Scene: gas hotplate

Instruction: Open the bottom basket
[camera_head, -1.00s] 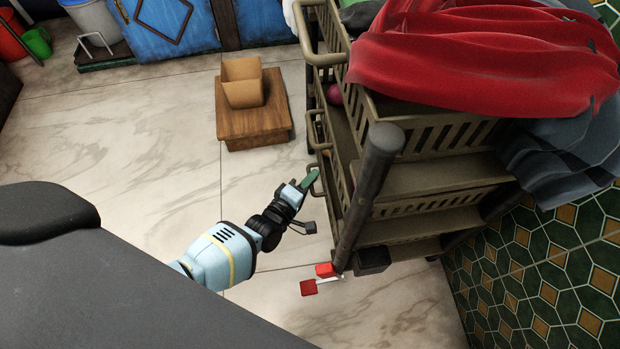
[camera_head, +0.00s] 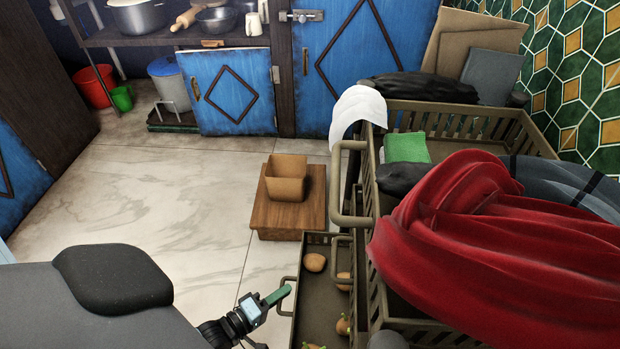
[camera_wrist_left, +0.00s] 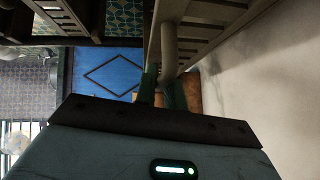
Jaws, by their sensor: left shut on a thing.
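The bottom basket (camera_head: 318,246) is brown-green and sticks out to the left from under the upper baskets of the cart. Several round brown vegetables (camera_head: 314,262) lie in it. Its handle (camera_head: 285,308) is on the left front side. My left gripper (camera_head: 278,295), with green fingers, is at this handle and shut on it. In the left wrist view the fingers (camera_wrist_left: 160,90) stand on either side of a brown bar (camera_wrist_left: 169,50). The basket's near end is cut off by the frame edge. My right gripper is not in view.
The upper baskets (camera_head: 440,122) carry red cloth (camera_head: 480,235) and other textiles. A low wooden stool (camera_head: 262,215) with a tan box (camera_head: 287,178) stands just beyond the pulled-out basket. Marble floor (camera_head: 180,200) to the left is clear. Blue cabinets (camera_head: 345,60) stand behind.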

